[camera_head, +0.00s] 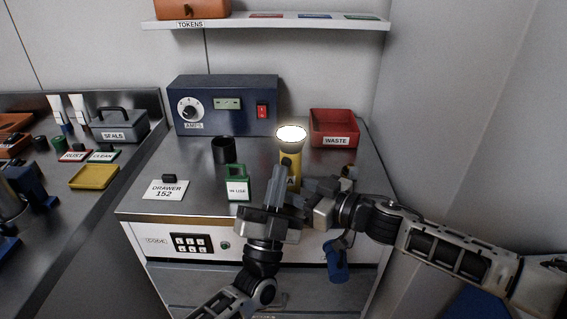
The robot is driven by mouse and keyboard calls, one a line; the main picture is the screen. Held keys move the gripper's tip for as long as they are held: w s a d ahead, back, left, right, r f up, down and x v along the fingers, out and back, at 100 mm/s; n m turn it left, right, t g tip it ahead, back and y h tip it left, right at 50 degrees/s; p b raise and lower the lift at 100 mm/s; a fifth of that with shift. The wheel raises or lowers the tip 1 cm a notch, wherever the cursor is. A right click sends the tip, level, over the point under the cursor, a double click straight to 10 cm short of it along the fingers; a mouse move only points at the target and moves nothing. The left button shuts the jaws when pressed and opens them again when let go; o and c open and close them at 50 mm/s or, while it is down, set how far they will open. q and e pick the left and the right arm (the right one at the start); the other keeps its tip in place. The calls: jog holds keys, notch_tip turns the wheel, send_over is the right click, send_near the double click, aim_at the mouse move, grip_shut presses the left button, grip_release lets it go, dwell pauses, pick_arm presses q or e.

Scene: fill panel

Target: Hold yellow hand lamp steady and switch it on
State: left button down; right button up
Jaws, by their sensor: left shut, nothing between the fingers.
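The yellow hand lamp (291,149) stands upright on the steel bench top, and its round top face glows bright white. A dark spot, perhaps its switch, shows on its front. My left gripper (281,178) is shut and empty, with its fingers pointing up in front of the lamp's lower body; I cannot tell if they touch it. My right gripper (310,186) reaches in from the right beside the lamp's lower part. Its fingertips are partly hidden behind the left gripper, so its grip on the lamp cannot be made out.
A blue instrument box (226,104) stands behind left, and a red waste bin (334,128) behind right. A shelf (265,23) hangs above.

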pick_arm(q)
jog(key=shift+w+r, duration=0.25)
jog(key=shift+r, duration=0.1)
pick_arm(e)
jog(key=shift+w, duration=0.15)
jog(key=shift+w+d+f, duration=0.15)
jog(key=shift+w+f, duration=0.3)
jog(key=shift+w, duration=0.05)
jog(key=shift+s, duration=0.15)
pick_arm(q)
jog(key=s, duration=0.1)
jog(key=s+a, duration=0.1)
jog(key=s, duration=0.2)
jog(key=shift+a+f, duration=0.3)
jog(key=shift+a, duration=0.1)
pick_arm(e)
jog(key=o, duration=0.8)
jog(key=shift+o, duration=0.2)
